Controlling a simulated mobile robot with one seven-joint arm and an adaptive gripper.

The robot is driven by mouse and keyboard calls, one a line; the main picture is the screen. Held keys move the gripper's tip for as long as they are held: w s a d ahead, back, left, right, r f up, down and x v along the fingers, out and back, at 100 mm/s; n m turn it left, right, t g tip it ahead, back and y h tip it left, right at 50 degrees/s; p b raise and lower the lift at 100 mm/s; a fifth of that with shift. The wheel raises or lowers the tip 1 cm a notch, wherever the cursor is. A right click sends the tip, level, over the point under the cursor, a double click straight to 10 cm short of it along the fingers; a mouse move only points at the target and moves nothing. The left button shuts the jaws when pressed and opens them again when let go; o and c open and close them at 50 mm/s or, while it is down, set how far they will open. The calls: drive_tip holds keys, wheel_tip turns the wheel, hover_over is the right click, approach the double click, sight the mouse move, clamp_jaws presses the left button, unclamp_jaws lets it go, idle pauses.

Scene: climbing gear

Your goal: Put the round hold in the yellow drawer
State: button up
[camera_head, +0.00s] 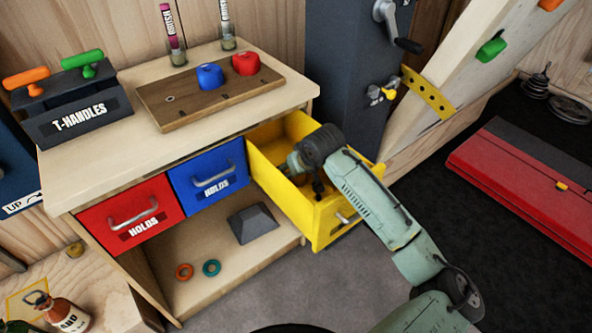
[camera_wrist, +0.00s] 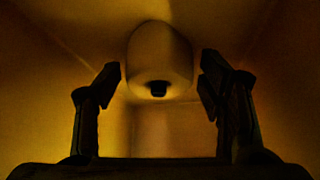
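The yellow drawer (camera_head: 285,135) is pulled out at the right end of the wooden cabinet. My gripper (camera_wrist: 160,84) is down inside it, mostly hidden by the arm and drawer walls in the head view. In the dim wrist view, its two fingers stand wide apart, with a visible gap on each side of a rounded hold (camera_wrist: 160,55) with a dark hole in it. The hold appears inside the drawer, just beyond the fingertips, and touches neither finger. Its true colour is unclear, and the head view does not clearly show it.
A blue hold (camera_head: 210,76) and a red hold (camera_head: 245,63) sit on a wooden board (camera_head: 180,112) on the cabinet top. The red drawer (camera_head: 110,213) and blue drawer (camera_head: 190,175) are shut. A dark post (camera_head: 345,70) stands behind the yellow drawer.

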drive_tip(key=shift+o, duration=0.6)
drive_tip(key=shift+r, duration=0.2)
drive_tip(key=b+v, duration=0.1)
drive_tip(key=v, duration=1.1)
drive_tip(key=shift+b, duration=0.3)
